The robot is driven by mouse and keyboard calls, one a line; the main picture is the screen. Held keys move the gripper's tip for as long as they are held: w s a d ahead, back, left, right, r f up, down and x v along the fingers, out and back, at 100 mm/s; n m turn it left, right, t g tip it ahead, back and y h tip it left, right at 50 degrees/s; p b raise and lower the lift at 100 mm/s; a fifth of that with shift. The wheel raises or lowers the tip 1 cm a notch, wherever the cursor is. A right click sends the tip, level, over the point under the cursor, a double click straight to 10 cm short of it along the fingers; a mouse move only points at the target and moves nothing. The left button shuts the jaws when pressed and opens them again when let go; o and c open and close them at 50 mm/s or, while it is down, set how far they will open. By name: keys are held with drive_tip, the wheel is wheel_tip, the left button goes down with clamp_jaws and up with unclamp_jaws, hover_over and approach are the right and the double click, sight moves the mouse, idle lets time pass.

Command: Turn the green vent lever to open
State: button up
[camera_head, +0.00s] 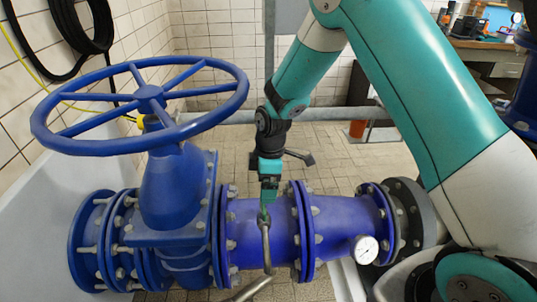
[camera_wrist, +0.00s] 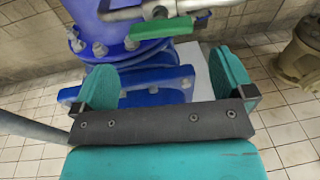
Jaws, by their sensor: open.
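The green vent lever (camera_wrist: 162,27) shows near the top of the wrist view, lying roughly crosswise beside a small metal valve body (camera_wrist: 158,9) on a thin metal pipe. In the head view, a little green shows at the top of the bent metal vent pipe (camera_head: 266,246), just below my gripper (camera_head: 268,188); most of the lever is hidden there. In the wrist view my gripper (camera_wrist: 165,82) is open, with its two teal finger pads wide apart and nothing between them. The lever lies beyond the fingertips, apart from both pads.
A large blue handwheel (camera_head: 150,92) stands at left above the flanged blue pipe (camera_head: 260,222). A pressure gauge (camera_head: 365,250) sits on the pipe at right. A grey rail (camera_head: 225,117) runs behind. Blue bolted flanges (camera_wrist: 150,85) show close behind the fingers in the wrist view.

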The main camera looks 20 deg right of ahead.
wheel_tip(320, 180, up, 10)
drive_tip(key=d, duration=0.1)
drive_tip(key=shift+w+d, duration=0.15)
drive_tip(key=shift+w, duration=0.15)
drive_tip(key=shift+f, duration=0.15)
drive_tip(key=s+a+r+m+y+p, duration=0.1)
drive_tip(key=s+a+r+m+p, duration=0.25)
drive_tip(key=s+r, duration=0.8)
drive_tip(key=s+a+r+m+y, duration=0.1)
drive_tip(key=s+r+m, duration=0.1)
drive_tip(key=s, duration=0.5)
drive_tip(key=s+a+r+m+p, duration=0.1)
drive_tip(key=s+a+r+m, duration=0.1)
drive_tip(key=s+r, duration=0.3)
drive_tip(key=s, duration=0.2)
drive_tip(key=shift+s+t+y, duration=0.3)
drive_tip(key=shift+t+y, duration=0.1)
drive_tip(key=shift+c, duration=0.5)
